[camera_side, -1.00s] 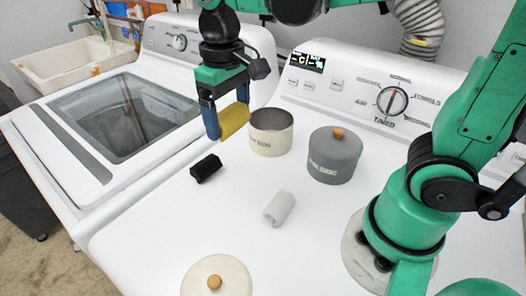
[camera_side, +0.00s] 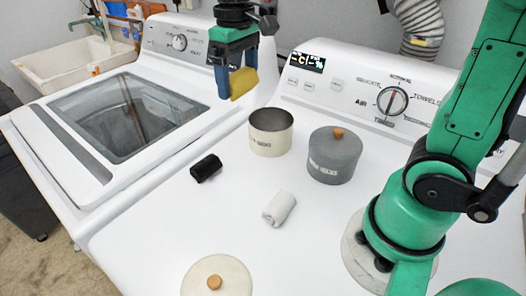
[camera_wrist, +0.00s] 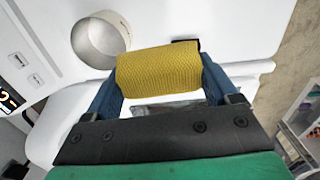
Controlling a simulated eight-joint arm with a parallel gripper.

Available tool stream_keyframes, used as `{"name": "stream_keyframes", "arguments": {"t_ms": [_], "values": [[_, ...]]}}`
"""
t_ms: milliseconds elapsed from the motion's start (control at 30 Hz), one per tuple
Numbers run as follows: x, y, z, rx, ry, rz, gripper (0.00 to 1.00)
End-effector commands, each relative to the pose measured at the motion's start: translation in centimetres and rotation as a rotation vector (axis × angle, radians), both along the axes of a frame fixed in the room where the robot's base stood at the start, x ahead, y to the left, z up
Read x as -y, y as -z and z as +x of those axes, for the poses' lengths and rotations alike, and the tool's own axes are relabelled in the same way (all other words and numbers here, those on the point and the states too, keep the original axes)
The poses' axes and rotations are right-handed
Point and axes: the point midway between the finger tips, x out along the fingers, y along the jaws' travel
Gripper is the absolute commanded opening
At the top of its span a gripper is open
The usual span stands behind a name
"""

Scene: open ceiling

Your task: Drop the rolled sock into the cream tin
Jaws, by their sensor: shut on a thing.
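My gripper (camera_side: 233,86) is shut on a yellow ribbed roll, the rolled sock (camera_side: 243,82). It holds the sock in the air, above and left of the cream tin in the side view. In the wrist view the sock (camera_wrist: 160,70) lies across between the blue fingers of my gripper (camera_wrist: 161,82). The cream tin (camera_side: 268,142) stands upright and open on the white machine top.
A grey tin (camera_side: 335,158) with a lid stands right of the cream tin. A black roll (camera_side: 206,167) and a white roll (camera_side: 279,208) lie on the machine top (camera_side: 180,220). A cream lid with a wooden knob (camera_side: 232,279) lies at the front.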

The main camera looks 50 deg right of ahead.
Motion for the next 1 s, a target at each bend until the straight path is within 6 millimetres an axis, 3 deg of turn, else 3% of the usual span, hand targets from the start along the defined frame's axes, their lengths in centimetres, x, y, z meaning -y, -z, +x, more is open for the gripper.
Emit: {"name": "stream_keyframes", "arguments": {"t_ms": [33, 200, 400, 1000], "values": [[2.3, 0.3, 0.7, 0.000, 0.016, 0.000, 0.32], [8.9, 1.2, 1.6, 0.000, 0.012, 0.000, 0.32], [13.2, 2.0, 1.4, 0.000, 0.003, 0.000, 0.32], [13.6, 7.7, 1.4, 0.000, -0.001, 0.000, 0.32]]}}
